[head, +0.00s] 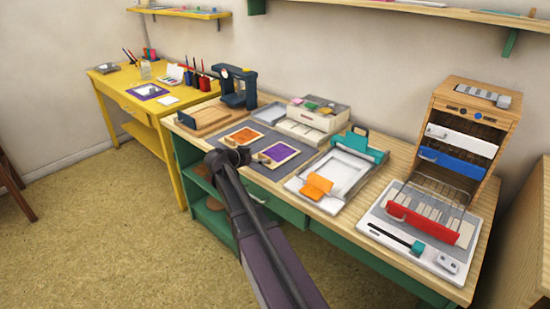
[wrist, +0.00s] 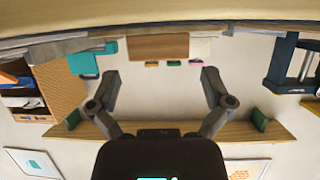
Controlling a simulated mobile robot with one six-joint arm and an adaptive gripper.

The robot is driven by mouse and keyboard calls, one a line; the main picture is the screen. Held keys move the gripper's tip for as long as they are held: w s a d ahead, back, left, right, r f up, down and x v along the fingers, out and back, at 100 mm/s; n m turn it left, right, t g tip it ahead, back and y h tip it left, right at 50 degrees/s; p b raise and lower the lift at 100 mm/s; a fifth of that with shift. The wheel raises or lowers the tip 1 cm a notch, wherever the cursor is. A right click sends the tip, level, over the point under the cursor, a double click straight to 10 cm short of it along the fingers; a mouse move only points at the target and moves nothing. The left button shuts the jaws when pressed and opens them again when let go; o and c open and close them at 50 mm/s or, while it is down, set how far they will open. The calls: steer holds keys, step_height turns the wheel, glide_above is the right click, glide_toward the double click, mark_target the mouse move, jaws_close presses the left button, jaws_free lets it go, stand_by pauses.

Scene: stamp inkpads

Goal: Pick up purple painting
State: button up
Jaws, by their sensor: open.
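The purple painting (head: 280,152) is a flat purple square with a pale border. It lies on a dark mat on the green-framed workbench in the head view. A similar orange square (head: 244,136) lies just left of and behind it. My gripper (head: 230,156) is at the bench's front edge, left of the purple painting, and part of it overlaps the mat in the picture. The wrist view, which looks upside down, shows my gripper (wrist: 160,78) open with nothing between its fingers. The purple painting cannot be made out there.
A grey press with a teal clamp (head: 358,143) and an orange piece stands right of the paintings. A dark blue machine (head: 238,88) and a pale drawer box (head: 312,115) stand behind.

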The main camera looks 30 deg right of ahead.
mark_target(264, 155)
steer(key=x, duration=0.1)
steer(key=b+x, duration=0.1)
steer(key=x, duration=0.1)
steer(key=shift+a+f, duration=0.15)
steer(key=shift+f, duration=0.15)
steer(key=shift+d+f+b, duration=0.1)
steer(key=shift+d+b, duration=0.2)
steer(key=shift+d, duration=0.2)
steer(key=shift+c, duration=0.2)
steer(key=c, duration=0.9)
